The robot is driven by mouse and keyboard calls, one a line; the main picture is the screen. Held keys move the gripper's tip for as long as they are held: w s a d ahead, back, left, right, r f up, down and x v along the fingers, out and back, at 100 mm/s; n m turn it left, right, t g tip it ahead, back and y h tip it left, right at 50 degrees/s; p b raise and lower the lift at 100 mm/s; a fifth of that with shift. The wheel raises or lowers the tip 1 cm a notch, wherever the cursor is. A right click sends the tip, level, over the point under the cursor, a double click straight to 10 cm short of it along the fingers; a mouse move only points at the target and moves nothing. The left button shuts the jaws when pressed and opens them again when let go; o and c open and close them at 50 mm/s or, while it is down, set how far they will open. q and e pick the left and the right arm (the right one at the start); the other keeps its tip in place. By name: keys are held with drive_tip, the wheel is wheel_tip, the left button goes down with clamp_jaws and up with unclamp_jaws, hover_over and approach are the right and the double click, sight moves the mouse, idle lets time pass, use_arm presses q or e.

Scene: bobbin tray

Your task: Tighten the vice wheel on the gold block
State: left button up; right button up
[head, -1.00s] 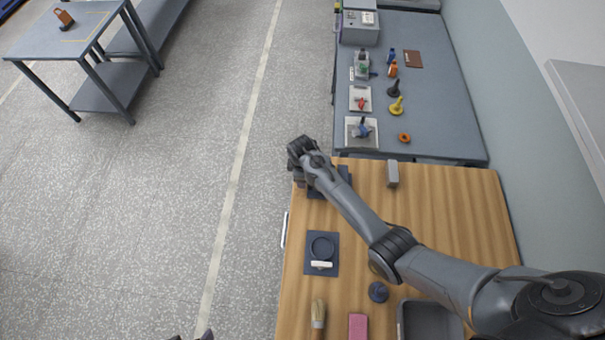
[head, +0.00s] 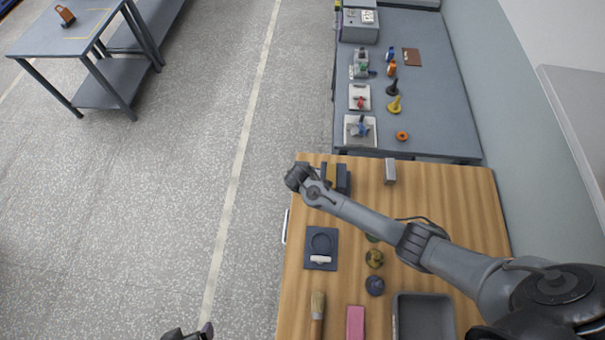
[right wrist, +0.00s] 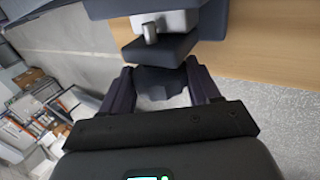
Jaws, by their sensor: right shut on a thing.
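The dark vice (head: 343,180) stands at the wood table's far left corner, partly behind my right arm. In the right wrist view its dark jaws and a pale grey part (right wrist: 168,22) with a small metal piece show above the fingers. My right gripper (right wrist: 162,88) is at the vice's front, its fingers on both sides of the dark wheel (right wrist: 160,80) and shut on it. In the head view the right gripper (head: 297,177) hides the wheel. My left gripper (head: 190,333) is cut off at the bottom edge.
A blue-grey bench (head: 440,110) adjoins behind.

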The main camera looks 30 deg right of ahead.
idle(0.8)
drive_tip(key=o, duration=1)
drive_tip(key=shift+o, duration=0.2)
drive_tip(key=shift+r, duration=0.15)
drive_tip(key=v, duration=1)
drive_tip(key=shift+a+r, duration=0.2)
drive_tip(key=shift+r, duration=0.05)
drive_tip(key=shift+s, duration=0.1)
